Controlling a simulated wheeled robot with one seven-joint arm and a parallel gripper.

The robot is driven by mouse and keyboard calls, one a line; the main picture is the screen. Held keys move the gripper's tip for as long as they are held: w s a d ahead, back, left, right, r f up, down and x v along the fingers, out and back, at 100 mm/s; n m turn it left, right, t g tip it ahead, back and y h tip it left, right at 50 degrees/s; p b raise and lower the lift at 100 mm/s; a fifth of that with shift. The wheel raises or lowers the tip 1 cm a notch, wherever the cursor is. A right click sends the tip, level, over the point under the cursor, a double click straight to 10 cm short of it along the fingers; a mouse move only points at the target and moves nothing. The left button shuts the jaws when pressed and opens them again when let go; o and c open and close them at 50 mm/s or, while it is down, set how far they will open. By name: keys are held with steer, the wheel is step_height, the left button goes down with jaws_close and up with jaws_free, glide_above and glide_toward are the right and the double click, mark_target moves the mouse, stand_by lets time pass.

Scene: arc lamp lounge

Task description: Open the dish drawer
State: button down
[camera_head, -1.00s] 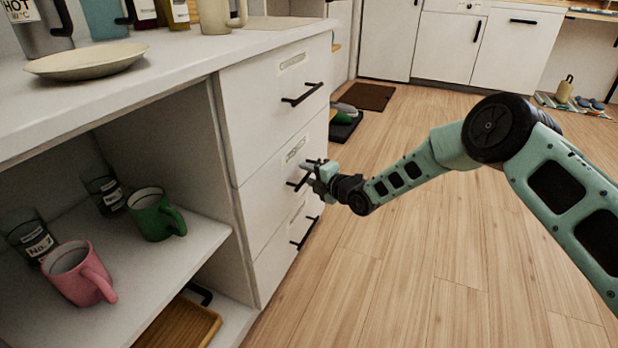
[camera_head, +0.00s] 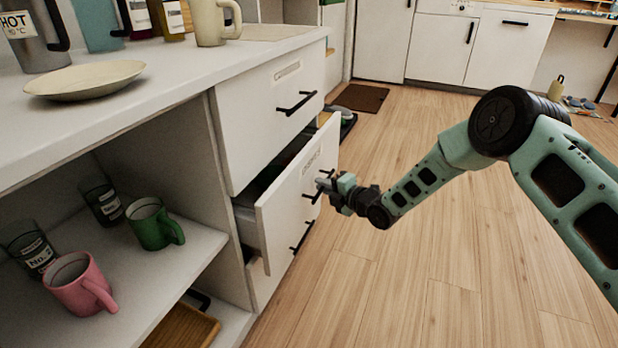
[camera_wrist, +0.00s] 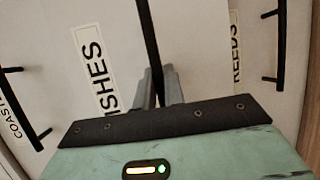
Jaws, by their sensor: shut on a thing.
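The dish drawer (camera_head: 290,190) is the middle drawer of the white cabinet and stands partly pulled out, with a dark gap behind its front. In the wrist view its label (camera_wrist: 93,68) shows "ISHES". My gripper (camera_head: 325,184) is at the front of this drawer, shut on its black bar handle (camera_wrist: 150,50). In the wrist view the handle runs down between the two grey fingers (camera_wrist: 160,88). The drawer's contents cannot be made out.
A closed drawer with a black handle (camera_head: 297,103) is above, and another handle (camera_head: 302,237) is below. The open shelf at left holds a pink mug (camera_head: 80,284) and a green mug (camera_head: 154,224). A plate (camera_head: 85,80) lies on the counter.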

steer(key=s+d+p, duration=0.1)
steer(key=s+d, duration=0.2)
steer(key=d, duration=0.6)
steer(key=s+d+p, duration=0.2)
steer(key=s+d, duration=0.1)
steer(key=d, duration=0.6)
steer(key=s+d+p, duration=0.2)
steer(key=s+d, duration=0.2)
steer(key=d, duration=0.5)
steer(key=shift+d, duration=0.35)
steer(key=c, duration=1.5)
jaws_free()
steer(key=shift+p, duration=0.3)
steer(key=p+v, duration=0.4)
steer(key=v, duration=1.3)
steer(key=shift+r, duration=0.15)
steer(key=shift+s+d, duration=0.1)
steer(key=shift+s, duration=0.05)
